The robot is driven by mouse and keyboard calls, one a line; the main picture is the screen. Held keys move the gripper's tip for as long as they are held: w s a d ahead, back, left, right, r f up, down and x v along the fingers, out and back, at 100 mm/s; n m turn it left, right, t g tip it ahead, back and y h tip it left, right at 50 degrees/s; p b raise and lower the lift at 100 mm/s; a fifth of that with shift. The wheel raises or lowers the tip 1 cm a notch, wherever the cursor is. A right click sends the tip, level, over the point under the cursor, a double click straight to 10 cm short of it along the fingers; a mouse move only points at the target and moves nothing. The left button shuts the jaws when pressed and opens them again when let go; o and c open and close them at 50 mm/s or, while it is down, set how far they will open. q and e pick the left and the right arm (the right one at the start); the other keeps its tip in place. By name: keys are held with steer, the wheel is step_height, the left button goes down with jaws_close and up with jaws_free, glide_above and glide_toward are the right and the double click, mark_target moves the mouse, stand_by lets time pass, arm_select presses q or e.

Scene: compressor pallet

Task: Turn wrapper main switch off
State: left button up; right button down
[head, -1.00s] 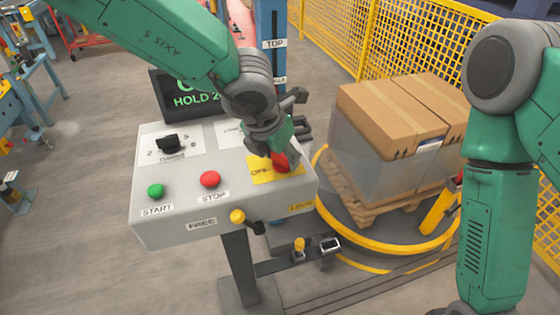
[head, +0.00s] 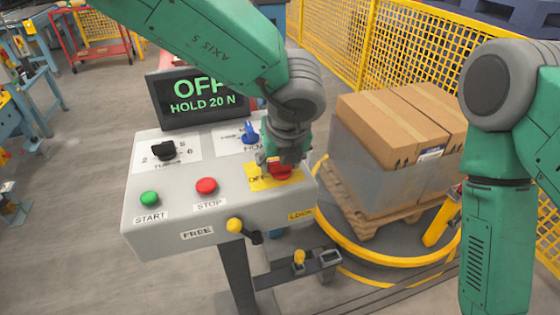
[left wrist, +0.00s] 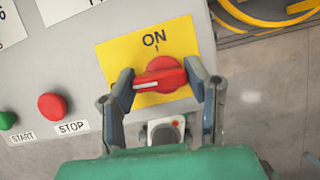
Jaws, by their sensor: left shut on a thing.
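The main switch is a red rotary handle (left wrist: 160,80) on a yellow plate (left wrist: 118,60) at the right of the grey control panel. In the left wrist view its bar lies nearly level, with a white mark at its left end, and "ON" is printed above it. My left gripper (left wrist: 163,84) is shut on the handle, one finger at each end. In the head view my left gripper (head: 280,160) covers part of the red handle (head: 280,173), and "OFF" shows on the plate's left. The screen (head: 203,97) reads "OFF" and "HOLD 20 N". My right gripper is out of view.
The panel also holds a green start button (head: 149,198), a red stop button (head: 206,186), a black selector (head: 163,150) and a blue knob (head: 250,134). A yellow-knobbed lever (head: 236,225) is on its front. A pallet with cartons (head: 395,125) and yellow fencing stand right.

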arm_select(q)
steer(key=shift+w+r+n, duration=0.2)
steer(key=shift+w+n, duration=0.05)
steer(key=shift+n, duration=0.35)
steer(key=o, duration=1.2)
steer(key=shift+c, duration=0.2)
steer(key=shift+f, duration=0.15)
steer(key=shift+s+d+r, duration=0.15)
steer(key=shift+s+r, duration=0.05)
steer(key=shift+r, duration=0.2)
steer(key=v, duration=1.1)
steer(key=shift+d, duration=0.25)
